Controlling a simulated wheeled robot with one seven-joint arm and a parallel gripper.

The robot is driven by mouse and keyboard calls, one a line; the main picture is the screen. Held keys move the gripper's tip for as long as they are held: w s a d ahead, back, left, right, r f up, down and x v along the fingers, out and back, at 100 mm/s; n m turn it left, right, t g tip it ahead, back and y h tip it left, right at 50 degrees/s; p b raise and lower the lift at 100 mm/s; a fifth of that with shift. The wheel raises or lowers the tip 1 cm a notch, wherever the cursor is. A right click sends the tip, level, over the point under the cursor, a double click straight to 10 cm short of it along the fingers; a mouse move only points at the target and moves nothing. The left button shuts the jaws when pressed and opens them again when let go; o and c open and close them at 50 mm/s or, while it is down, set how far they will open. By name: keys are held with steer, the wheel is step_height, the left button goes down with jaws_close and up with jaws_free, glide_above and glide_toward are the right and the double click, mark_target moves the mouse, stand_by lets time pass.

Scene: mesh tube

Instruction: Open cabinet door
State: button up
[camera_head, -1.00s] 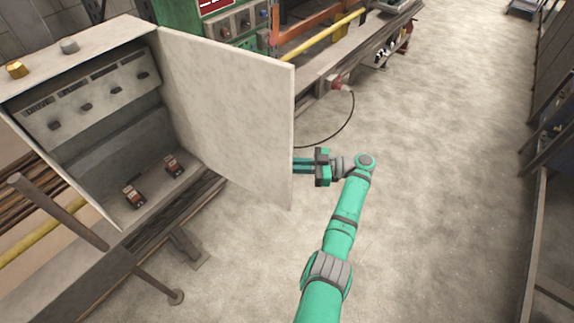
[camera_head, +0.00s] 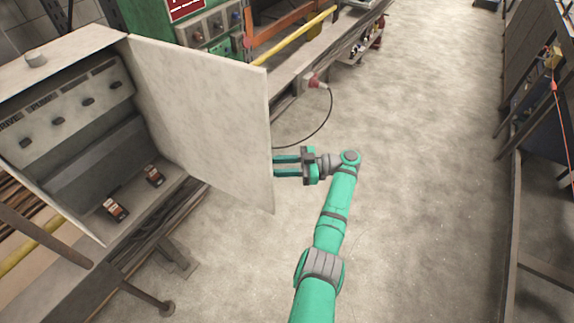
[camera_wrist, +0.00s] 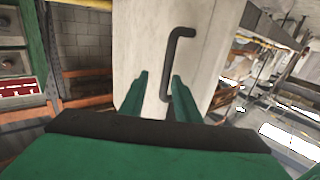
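The grey-white cabinet (camera_head: 75,52) stands at the left in the head view, its inside exposed. Its door (camera_head: 205,115) is swung wide open and stands out toward the right. My gripper (camera_head: 276,167) is just right of the door's free edge, its two green fingers apart. In the wrist view the dark bent handle (camera_wrist: 173,62) is on the outer face of the door (camera_wrist: 145,40). My gripper (camera_wrist: 160,77) points at that face with open fingers, the handle's lower part appearing between them near the right finger. The head view hides the handle behind the door.
A green machine (camera_head: 195,20) and a bench with a yellow pipe (camera_head: 295,35) are behind. Shelving (camera_head: 540,90) lines the right. The floor between (camera_head: 430,150) is clear.

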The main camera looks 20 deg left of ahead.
steer(key=v, duration=1)
steer(key=shift+d, duration=0.35)
